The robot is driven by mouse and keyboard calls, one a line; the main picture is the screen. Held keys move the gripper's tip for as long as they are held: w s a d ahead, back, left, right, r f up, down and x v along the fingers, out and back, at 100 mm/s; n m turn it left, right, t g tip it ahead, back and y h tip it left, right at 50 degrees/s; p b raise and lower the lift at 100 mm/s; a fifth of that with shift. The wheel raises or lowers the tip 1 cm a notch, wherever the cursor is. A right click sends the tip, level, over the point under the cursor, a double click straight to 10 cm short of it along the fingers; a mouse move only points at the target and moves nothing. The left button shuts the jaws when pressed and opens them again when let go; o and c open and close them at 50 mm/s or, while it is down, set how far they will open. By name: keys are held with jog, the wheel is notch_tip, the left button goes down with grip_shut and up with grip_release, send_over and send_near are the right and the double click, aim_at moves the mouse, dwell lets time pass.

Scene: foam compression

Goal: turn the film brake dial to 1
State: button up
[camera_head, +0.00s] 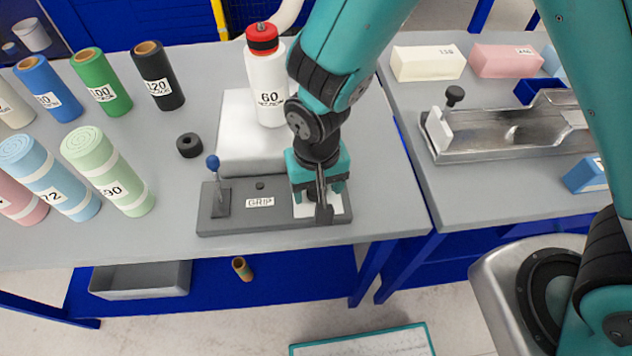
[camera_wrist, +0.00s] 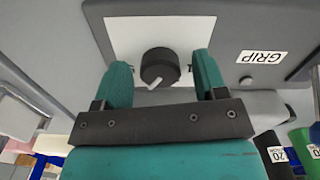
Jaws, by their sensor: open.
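The film brake dial, a black round knob (camera_wrist: 158,65) with a white pointer, sits on a white plate (camera_wrist: 125,38) in the wrist view. The pointer slants toward the lower left of the knob there. No numbers are readable around it. My gripper (camera_wrist: 161,72) is open, with one teal finger on each side of the dial and a visible gap to both. In the head view my gripper (camera_head: 319,192) points down over the right end of the grey panel (camera_head: 232,216) and hides the dial. I cannot tell whether the fingertips reach down to the dial's height.
The panel carries a GRIP label (camera_head: 260,202) and a blue-tipped lever (camera_head: 214,172) at its left. A white bottle with a red cap (camera_head: 267,85) stands on a white block (camera_head: 236,155) behind. Film rolls (camera_head: 110,175) stand left. A metal trough (camera_head: 510,130) is on the right table.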

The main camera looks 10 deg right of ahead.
jog(key=c, duration=0.9)
jog(key=shift+c, duration=0.2)
jog(key=shift+n, duration=0.5)
jog(key=n, duration=0.3)
jog(key=shift+n, duration=0.4)
jog(key=n, duration=1.1)
jog(key=shift+a, duration=0.1)
jog(key=n, duration=0.4)
jog(key=shift+r+n, duration=0.1)
jog(key=shift+n, duration=0.6)
